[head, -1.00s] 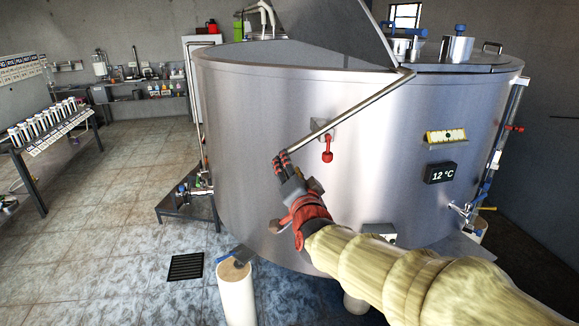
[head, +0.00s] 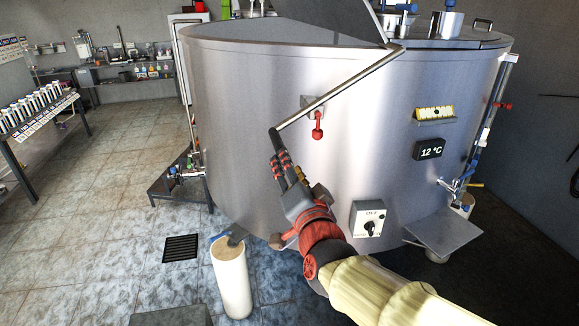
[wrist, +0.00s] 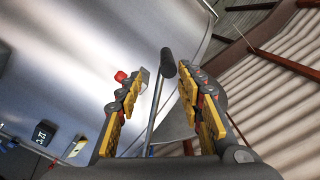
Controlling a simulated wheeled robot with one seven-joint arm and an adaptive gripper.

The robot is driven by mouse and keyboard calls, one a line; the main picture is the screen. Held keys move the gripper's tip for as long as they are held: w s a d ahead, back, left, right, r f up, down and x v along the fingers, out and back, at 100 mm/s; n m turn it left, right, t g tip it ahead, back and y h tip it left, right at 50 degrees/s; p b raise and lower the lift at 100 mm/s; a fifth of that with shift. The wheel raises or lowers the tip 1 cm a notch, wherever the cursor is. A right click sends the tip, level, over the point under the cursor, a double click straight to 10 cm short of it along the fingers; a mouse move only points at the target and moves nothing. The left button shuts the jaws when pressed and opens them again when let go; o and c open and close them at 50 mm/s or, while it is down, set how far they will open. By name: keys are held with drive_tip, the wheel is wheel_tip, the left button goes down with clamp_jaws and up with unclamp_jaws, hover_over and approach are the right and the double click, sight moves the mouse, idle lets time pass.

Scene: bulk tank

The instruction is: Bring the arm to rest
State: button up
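My gripper (head: 279,156) is in front of the large steel tank (head: 235,120), just below the free end of a long metal lever (head: 340,92). The lever slopes up to the raised lid (head: 330,14) on the tank top. In the wrist view my gripper (wrist: 163,85) has its two yellow-and-grey fingers apart. The lever's dark end (wrist: 168,62) shows between the fingertips, with gaps visible on both sides. I see nothing held. My arm reaches in from the lower right.
A red-handled fitting (head: 317,125), a display reading 12 °C (head: 429,149) and a knob box (head: 368,219) are on the tank front. A white cylindrical leg (head: 232,278) stands below. A rack table (head: 45,120) is at left; open tiled floor lies between.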

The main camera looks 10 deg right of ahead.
drive_tip(key=s+d+f+n+g, duration=0.3)
drive_tip(key=s+f+g, duration=0.3)
drive_tip(key=s, duration=0.7)
drive_tip(key=s+d+f+n+g, duration=0.4)
drive_tip(key=s+f+n+g, duration=0.2)
drive_tip(key=s+f, duration=0.4)
drive_tip(key=s, duration=0.3)
drive_tip(key=shift+d+f+h, duration=0.15)
drive_tip(key=shift+f+h, duration=0.15)
drive_tip(key=shift+f, duration=0.1)
